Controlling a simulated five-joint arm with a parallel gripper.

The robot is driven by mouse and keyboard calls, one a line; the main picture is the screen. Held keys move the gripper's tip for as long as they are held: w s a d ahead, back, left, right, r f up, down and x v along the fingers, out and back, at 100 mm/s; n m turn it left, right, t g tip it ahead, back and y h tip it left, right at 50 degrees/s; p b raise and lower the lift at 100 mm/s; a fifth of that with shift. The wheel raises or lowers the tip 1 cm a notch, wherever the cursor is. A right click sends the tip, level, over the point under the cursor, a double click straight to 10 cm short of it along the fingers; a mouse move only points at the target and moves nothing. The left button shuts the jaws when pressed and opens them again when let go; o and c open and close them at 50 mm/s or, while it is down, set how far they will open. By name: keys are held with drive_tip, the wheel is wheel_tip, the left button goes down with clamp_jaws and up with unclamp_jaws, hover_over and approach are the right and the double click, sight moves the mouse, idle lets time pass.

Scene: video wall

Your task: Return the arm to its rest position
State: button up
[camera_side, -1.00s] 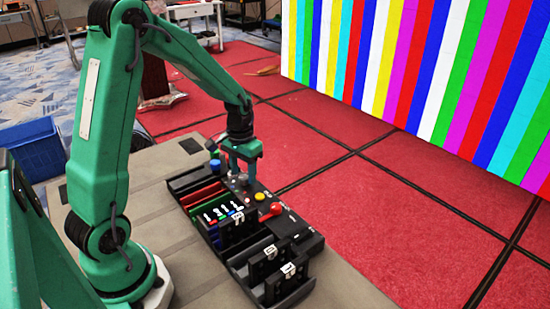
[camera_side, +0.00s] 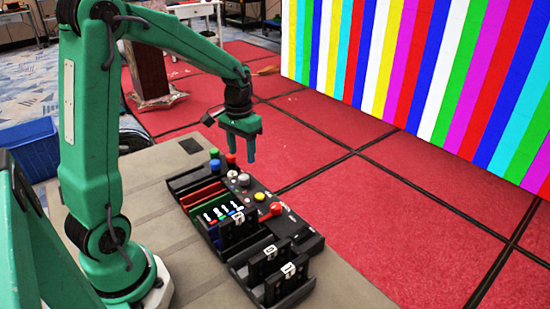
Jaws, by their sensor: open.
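My green arm stands at the left and reaches over to the right. My gripper (camera_side: 243,156) hangs from its end, fingers down, open and empty. In the picture it is just above the far end of a black control panel (camera_side: 250,183), apart from it.
Beside the panel are a tray with red, green and blue slots (camera_side: 203,194) and black holders with white labels (camera_side: 264,262). All stand on a grey table (camera_side: 160,215). A blue bin (camera_side: 36,150) is at the left. A striped video wall (camera_side: 420,75) stands at the back right. Red floor lies clear.

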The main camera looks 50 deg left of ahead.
drive_tip(key=shift+r, duration=0.1)
drive_tip(key=s+d+r+m+t, duration=0.2)
drive_tip(key=s+d+r+t, duration=0.3)
drive_tip(key=s+d+r, duration=0.6)
drive_tip(key=shift+s+d+m+t, duration=0.35)
drive_tip(key=shift+s+d, duration=0.4)
drive_tip(key=shift+s, duration=1.25)
